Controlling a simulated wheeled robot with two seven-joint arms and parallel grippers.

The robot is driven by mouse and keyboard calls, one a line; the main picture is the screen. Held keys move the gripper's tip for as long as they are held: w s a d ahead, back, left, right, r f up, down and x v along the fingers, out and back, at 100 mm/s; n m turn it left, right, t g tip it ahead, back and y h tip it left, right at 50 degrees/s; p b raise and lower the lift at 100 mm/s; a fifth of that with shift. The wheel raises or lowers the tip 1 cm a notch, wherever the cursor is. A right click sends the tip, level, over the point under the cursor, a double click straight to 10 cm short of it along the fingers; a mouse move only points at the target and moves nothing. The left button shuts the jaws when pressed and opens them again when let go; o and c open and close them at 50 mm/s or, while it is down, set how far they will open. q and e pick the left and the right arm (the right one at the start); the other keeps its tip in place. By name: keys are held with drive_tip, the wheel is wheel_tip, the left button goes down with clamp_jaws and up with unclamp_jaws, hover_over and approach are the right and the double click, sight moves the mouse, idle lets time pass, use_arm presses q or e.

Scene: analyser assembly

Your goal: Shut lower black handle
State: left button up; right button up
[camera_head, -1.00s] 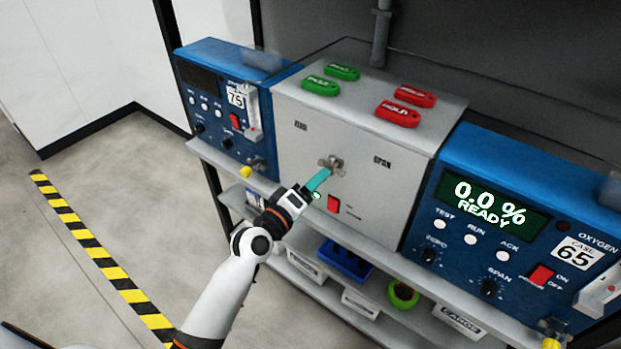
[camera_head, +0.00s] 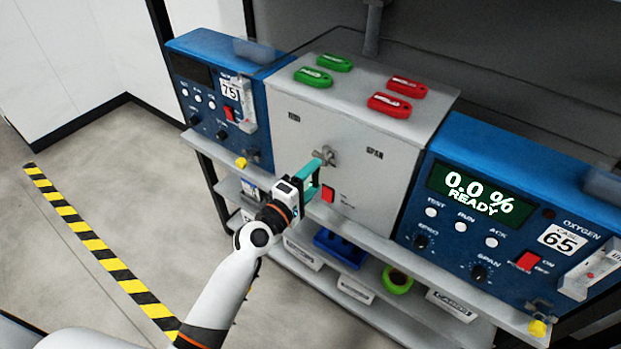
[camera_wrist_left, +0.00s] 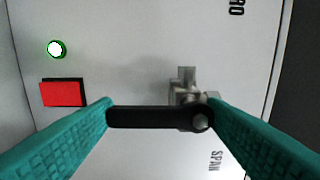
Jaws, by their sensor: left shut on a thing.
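A grey box (camera_head: 300,138) carries a metal valve (camera_head: 325,156) on its front, between the ZERO and SPAN labels. In the left wrist view the valve body (camera_wrist_left: 187,92) has a black handle (camera_wrist_left: 150,117) with a round metal pivot at its right end. My left gripper (camera_head: 316,176), with teal fingers, is at the valve, just above the red switch. In the left wrist view the black handle spans the gap between the two fingers, which are shut on it. In the head view the handle is mostly hidden by the fingers. My right gripper is not in view.
A red switch (camera_head: 328,194) sits below the valve; a lit green-rimmed button (camera_wrist_left: 57,49) is beside it in the left wrist view. Blue analysers (camera_head: 215,122) flank the box. Green tags (camera_head: 313,77) and red tags (camera_head: 390,105) lie on top. A shelf with bins is below.

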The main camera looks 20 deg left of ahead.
use_arm(q)
drive_tip(key=o, duration=1)
drive_tip(key=b+v, duration=0.2)
drive_tip(key=v, duration=1)
